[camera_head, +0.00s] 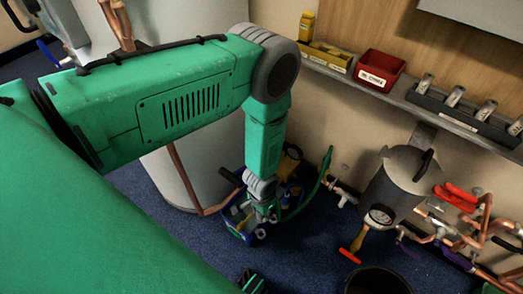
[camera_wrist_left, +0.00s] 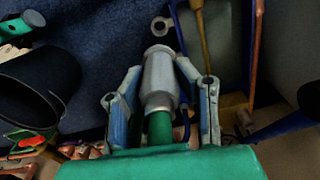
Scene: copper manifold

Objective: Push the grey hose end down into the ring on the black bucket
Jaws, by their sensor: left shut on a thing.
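The grey hose end (camera_wrist_left: 159,78) is a silver-grey cylinder on a green hose (camera_wrist_left: 159,128). My left gripper (camera_wrist_left: 160,92) is shut around it in the left wrist view, with a finger on each side. In the head view my left gripper (camera_head: 263,212) is low, above a blue crate, and the hose end cannot be made out there. The black bucket (camera_head: 377,281) stands at the lower edge, right of the gripper. It also shows at the left of the wrist view (camera_wrist_left: 52,80), apart from the hose end. I cannot make out its ring.
A blue crate (camera_wrist_left: 254,40) with tools lies beside the gripper. A grey tank (camera_head: 396,185) with a gauge and copper pipes stands at the right. A shelf above holds a red bin (camera_head: 380,70). Blue carpet (camera_head: 305,258) is open between gripper and bucket.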

